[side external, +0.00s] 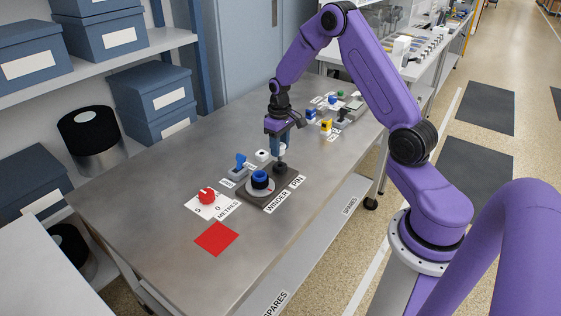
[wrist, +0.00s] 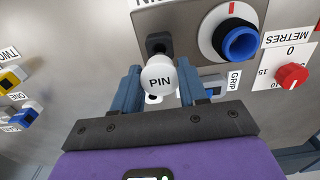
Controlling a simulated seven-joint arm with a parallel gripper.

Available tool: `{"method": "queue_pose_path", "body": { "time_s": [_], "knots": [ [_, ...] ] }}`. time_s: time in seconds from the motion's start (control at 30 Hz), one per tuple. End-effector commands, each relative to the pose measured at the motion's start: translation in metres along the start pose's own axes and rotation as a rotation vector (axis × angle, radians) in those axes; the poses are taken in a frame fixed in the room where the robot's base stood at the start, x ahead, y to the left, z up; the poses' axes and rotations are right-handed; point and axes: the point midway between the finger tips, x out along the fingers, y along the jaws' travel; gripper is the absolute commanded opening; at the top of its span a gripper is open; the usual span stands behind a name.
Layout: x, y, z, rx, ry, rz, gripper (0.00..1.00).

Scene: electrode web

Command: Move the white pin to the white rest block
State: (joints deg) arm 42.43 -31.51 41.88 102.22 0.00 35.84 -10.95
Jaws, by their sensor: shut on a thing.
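The white pin (wrist: 160,80), with a round head marked PIN, is between the two blue fingers of my gripper (wrist: 158,70) in the wrist view. My gripper is shut on it. In the side view my gripper (side external: 282,147) points down above the dark pin socket (side external: 281,169) on the winder plate; the socket also shows just beyond the pin head in the wrist view (wrist: 158,42). I cannot tell whether the pin's lower end is clear of the socket. The white block with a dark hole (side external: 262,156), likely the rest block, stands left of my gripper; the pin mostly hides it in the wrist view.
The winder's blue knob (side external: 260,179) stands beside the socket. A blue grip switch (side external: 239,164), a red metres dial (side external: 207,196) and a red square (side external: 217,238) lie to the left. Yellow (side external: 326,125) and blue switches stand behind. The bench front is clear.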

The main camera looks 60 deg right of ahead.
Motion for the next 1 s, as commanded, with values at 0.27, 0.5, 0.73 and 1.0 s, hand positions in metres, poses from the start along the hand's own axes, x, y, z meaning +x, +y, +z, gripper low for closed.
{"method": "queue_pose_path", "body": {
  "time_s": [0.27,0.5,0.73,1.0],
  "knots": [
    [-0.001,0.0,0.0,0.001,-0.001,0.0,0.06],
    [-0.004,0.004,-0.016,0.001,0.001,0.0,0.06],
    [-0.016,0.017,-0.06,0.001,0.003,0.001,0.06],
    [-0.03,0.031,-0.096,0.002,0.0,0.001,0.06]
  ]
}}
